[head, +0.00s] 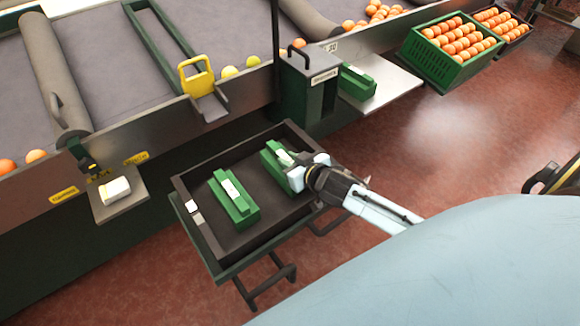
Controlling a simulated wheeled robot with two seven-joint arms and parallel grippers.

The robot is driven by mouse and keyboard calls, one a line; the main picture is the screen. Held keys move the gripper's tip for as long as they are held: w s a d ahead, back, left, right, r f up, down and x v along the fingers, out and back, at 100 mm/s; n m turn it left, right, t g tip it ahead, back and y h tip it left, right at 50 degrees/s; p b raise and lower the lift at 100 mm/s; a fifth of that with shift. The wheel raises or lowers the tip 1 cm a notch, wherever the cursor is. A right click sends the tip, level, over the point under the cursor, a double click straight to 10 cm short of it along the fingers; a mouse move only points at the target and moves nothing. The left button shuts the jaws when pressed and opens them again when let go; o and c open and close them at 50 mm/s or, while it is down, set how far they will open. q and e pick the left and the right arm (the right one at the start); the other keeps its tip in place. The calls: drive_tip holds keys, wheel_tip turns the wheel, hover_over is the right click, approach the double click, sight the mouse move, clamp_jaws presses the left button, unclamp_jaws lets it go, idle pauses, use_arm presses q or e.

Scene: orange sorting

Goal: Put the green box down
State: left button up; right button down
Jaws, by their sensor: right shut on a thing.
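A green box (273,159) with a pale label is in my right gripper (294,166), at the far right part of a dark tray (180,183). The gripper is shut on it and covers its near right end. I cannot tell whether the box touches the tray floor. A second green box (243,212) with a white label lies in the same tray, to the left and nearer, apart from the held one. My left gripper is not in view.
The tray sits on a stand with dark handles. A third green box (357,82) lies on a pale shelf (395,84) beside a green machine (297,92). A small shelf (128,204) holds a white block.

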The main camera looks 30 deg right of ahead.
drive_tip(key=shift+d+f, duration=0.15)
drive_tip(key=shift+f, duration=0.05)
drive_tip(key=shift+f, duration=0.25)
drive_tip(key=c, duration=1.3)
unclamp_jaws()
drive_tip(key=shift+o, duration=0.2)
